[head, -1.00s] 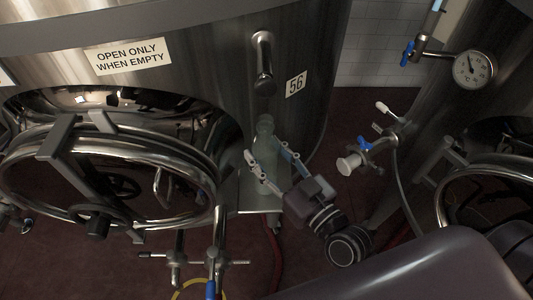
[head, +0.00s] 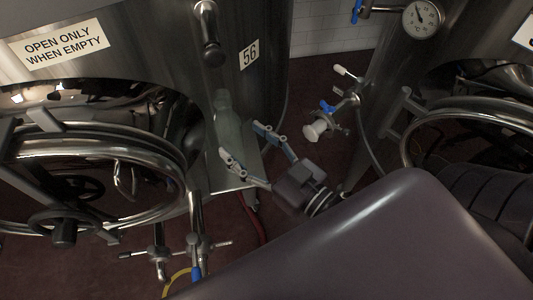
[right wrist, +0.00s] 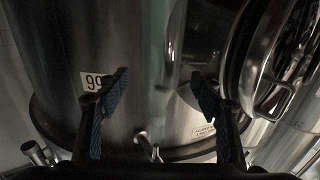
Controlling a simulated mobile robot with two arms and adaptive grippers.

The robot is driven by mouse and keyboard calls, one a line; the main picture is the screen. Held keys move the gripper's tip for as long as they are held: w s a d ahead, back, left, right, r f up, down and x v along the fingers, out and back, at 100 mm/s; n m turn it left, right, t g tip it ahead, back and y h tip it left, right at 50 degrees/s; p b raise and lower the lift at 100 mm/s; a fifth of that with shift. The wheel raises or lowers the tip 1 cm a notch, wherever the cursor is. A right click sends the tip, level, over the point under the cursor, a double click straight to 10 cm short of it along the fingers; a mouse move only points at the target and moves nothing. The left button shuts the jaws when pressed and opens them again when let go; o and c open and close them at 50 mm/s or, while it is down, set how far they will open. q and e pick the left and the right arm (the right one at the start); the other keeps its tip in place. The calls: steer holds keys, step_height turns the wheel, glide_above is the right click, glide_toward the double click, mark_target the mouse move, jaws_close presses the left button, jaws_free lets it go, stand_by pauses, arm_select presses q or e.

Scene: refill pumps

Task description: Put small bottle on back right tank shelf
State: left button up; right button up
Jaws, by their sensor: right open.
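A small translucent greenish bottle (head: 228,122) stands upright on the metal shelf (head: 250,160) at the side of the tank marked 56. My right gripper (head: 240,141) is in front of the bottle, its two fingers spread apart with nothing held. From this angle the fingers partly overlap the bottle's lower part and the shelf, and I cannot tell the exact gap. In the right wrist view the open fingers (right wrist: 162,88) have a tank behind them; I cannot make out the bottle clearly there. My left gripper is not in view.
The steel tank (head: 145,60) has a round hatch (head: 160,150) left of the shelf, with pipes and valves (head: 195,245) below. A tap with a blue lever (head: 327,107) and a gauge (head: 421,18) are on the neighbouring tank at right. A red hose (head: 256,220) lies on the floor.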

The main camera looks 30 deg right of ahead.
steer(key=v, duration=0.6)
steer(key=shift+s+b, duration=0.35)
steer(key=shift+b, duration=0.05)
steer(key=shift+d, duration=0.15)
steer(key=s+d+f+g+h, duration=0.1)
steer(key=d+f+g, duration=0.1)
steer(key=f, duration=1.1)
steer(key=s+d+f+g+h, duration=0.1)
steer(key=s+d+f+g, duration=0.15)
steer(key=f, duration=1.15)
steer(key=s+d+f+g+h, duration=0.1)
steer(key=d+f+g, duration=0.15)
steer(key=f, duration=1.05)
steer(key=s+f+m+g+h, duration=0.1)
steer(key=s+f+g, duration=0.8)
steer(key=s+f, duration=1.2)
step_height(320, 180, down, 3)
steer(key=shift+a+f+h, duration=0.1)
steer(key=shift+a+h, duration=0.1)
steer(key=shift+h, duration=0.4)
